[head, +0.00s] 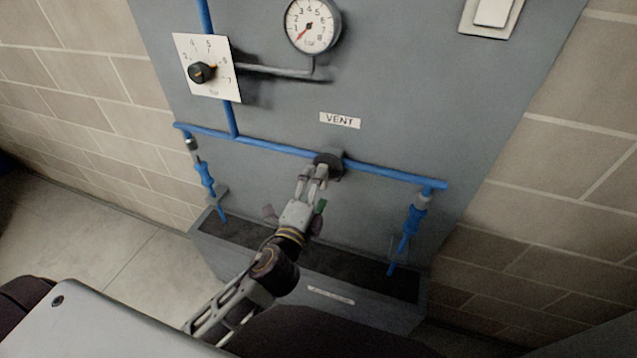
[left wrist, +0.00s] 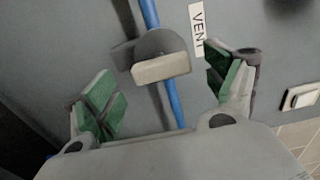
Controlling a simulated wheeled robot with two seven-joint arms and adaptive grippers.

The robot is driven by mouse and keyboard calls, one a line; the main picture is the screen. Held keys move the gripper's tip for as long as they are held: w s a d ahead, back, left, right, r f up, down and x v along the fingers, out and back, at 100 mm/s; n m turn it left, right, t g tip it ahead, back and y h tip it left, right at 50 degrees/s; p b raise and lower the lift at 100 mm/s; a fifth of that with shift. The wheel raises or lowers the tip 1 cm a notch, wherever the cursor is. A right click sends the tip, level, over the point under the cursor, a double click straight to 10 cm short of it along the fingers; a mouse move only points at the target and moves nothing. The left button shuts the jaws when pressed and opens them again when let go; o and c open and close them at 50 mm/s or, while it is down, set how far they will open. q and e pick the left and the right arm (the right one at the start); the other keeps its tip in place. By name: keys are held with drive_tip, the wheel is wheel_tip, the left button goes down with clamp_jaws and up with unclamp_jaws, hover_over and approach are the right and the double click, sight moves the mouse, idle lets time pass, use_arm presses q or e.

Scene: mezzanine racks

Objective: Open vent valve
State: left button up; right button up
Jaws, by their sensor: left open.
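The vent valve (head: 328,160) is a dark round knob on the blue horizontal pipe, just below the white "VENT" label (head: 340,121). In the left wrist view the valve (left wrist: 160,66) shows a dark grey disc with a pale, thick bar handle lying nearly along the picture's horizontal. My left gripper (head: 311,178) is close in front of the valve and partly covers it in the head view. In the left wrist view its open, green-padded fingers (left wrist: 165,90) stand on either side of the handle, with clear gaps. My right gripper is not in view.
A gauge (head: 312,25) has its red needle pointing down-left. A black dial (head: 202,73) sits on a white scale plate at upper left. Blue hanging fittings (head: 205,175) and (head: 411,222) are at both pipe ends above a dark trough (head: 340,265). A white switch (head: 491,12) is at top right.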

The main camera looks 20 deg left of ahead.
use_arm(q)
drive_tip(key=shift+s, duration=1.65)
